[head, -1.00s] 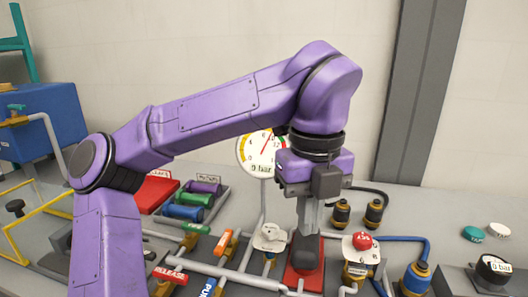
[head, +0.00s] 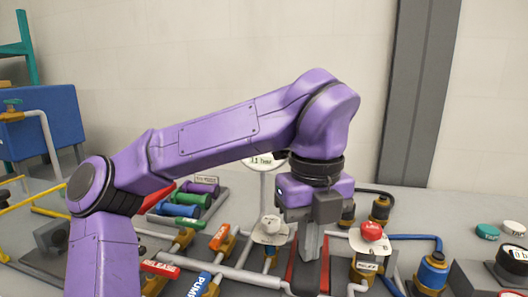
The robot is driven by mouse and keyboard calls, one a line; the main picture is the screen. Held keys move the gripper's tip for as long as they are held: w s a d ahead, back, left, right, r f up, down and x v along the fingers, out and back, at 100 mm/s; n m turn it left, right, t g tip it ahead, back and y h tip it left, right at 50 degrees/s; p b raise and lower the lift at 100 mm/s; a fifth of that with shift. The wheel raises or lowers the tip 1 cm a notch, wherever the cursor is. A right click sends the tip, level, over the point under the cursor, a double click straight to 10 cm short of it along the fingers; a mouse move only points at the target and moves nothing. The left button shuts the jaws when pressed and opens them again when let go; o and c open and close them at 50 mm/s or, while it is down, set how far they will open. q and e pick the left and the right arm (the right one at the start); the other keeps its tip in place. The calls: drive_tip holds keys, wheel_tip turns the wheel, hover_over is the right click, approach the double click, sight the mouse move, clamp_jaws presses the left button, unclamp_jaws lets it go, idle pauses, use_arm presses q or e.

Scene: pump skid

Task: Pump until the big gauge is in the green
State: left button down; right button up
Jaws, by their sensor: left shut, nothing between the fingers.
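Whether the fingers touch that dark part is unclear. The big round gauge (head: 264,161) stands behind my left arm; only its lower edge shows, with a small label whose number I cannot read surely. Its needle and green band are hidden. A blue lever marked PUMP (head: 205,282) and a red lever marked RELEASE (head: 160,268) lie at the lower left. My right gripper is out of view.
Several coloured cylinders (head: 180,210) lie in a tray at left.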

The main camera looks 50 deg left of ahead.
use_arm(q)
drive_tip(key=shift+a, duration=0.1)
wheel_tip(320, 180, up, 8)
drive_tip(key=p, duration=0.7)
drive_tip(key=shift+r, duration=0.25)
wheel_tip(320, 180, up, 5)
drive_tip(key=p, duration=0.4)
idle(0.5)
